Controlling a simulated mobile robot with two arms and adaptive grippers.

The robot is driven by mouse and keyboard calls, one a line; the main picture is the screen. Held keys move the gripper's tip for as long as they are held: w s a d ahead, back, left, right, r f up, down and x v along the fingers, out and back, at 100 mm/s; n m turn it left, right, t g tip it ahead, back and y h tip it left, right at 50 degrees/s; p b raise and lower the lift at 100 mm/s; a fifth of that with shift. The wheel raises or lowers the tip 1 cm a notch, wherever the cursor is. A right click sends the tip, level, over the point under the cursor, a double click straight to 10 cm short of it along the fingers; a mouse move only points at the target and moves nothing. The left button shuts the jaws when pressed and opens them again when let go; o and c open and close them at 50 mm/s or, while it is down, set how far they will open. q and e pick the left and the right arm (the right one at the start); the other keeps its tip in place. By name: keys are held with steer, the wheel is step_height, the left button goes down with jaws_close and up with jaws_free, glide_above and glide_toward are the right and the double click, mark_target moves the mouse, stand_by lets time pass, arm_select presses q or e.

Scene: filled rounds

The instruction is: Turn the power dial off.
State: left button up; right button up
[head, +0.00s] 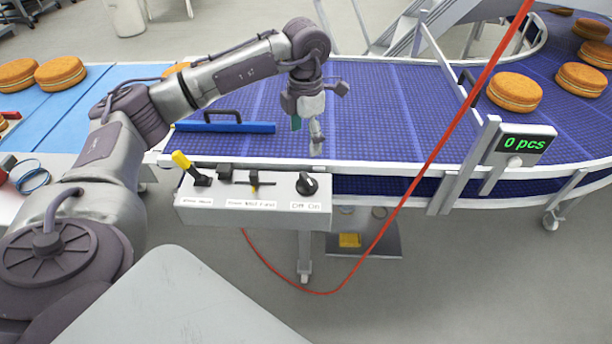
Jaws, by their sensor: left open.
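The control box (255,217) is grey and fixed at the front edge of the blue conveyor. The power dial (307,184) is a round black knob at the right end of its top, with an "Off On" label below it. I cannot tell for sure which side the knob points to. My left gripper (307,133) is open and empty. It hangs fingers down over the belt, behind and above the dial, and apart from it. My right gripper is not in view.
A yellow-handled lever (184,164) and a small black switch (255,182) share the box. A red cable (425,170) crosses in front of the conveyor (385,115). A counter display (520,145) reads "0 pcs". Round filled cakes (515,91) lie on the belts. A blue bar with a handle (225,127) lies behind the box.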

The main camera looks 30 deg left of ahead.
mark_target(306, 178)
arm_select(q)
step_height(306, 178, down, 14)
steer(key=p, duration=0.3)
steer(key=shift+d+r, duration=0.1)
steer(key=shift+r, duration=0.15)
